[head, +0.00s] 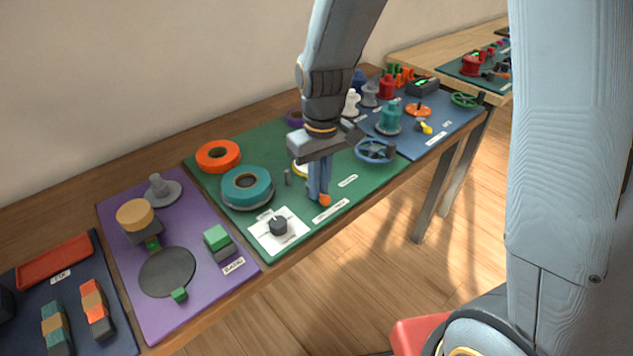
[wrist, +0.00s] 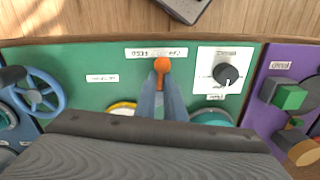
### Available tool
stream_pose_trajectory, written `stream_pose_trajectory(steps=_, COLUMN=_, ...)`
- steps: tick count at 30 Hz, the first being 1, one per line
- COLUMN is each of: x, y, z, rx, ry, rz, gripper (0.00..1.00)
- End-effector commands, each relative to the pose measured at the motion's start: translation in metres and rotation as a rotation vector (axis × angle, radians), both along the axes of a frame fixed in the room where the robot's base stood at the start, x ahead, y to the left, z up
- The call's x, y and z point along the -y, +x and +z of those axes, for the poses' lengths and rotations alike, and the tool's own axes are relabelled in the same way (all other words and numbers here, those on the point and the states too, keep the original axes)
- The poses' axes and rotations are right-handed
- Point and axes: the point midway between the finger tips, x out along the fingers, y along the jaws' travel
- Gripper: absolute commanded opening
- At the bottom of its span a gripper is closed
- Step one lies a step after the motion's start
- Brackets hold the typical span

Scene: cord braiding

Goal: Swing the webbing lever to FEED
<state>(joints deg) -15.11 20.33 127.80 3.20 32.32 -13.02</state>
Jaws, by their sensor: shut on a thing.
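The webbing lever shows as an orange knob (head: 325,200) low on the green mat (head: 330,222), near the front edge of the bench. It also shows in the wrist view (wrist: 162,65), at the tips of my fingers. My gripper (head: 319,195) points down with its blue-grey fingers closed around the lever's end. A white label strip (wrist: 156,52) lies just beyond the knob in the wrist view. It is upside down there and too small to read surely.
A black dial on a white plate (head: 279,232) sits to the left of the lever. Teal (head: 246,187) and orange (head: 218,156) rolls stand behind it. A blue handwheel (head: 376,150) is to the right. The purple mat (head: 210,308) holds blocks and a dark disc.

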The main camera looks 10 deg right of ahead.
Motion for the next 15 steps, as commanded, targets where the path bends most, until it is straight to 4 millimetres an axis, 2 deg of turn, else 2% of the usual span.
stream_pose_trajectory(steps=15, x=0.0096, y=0.0107, z=0.0026, rx=0.005, ry=0.001, rz=0.466, gripper=0.00)
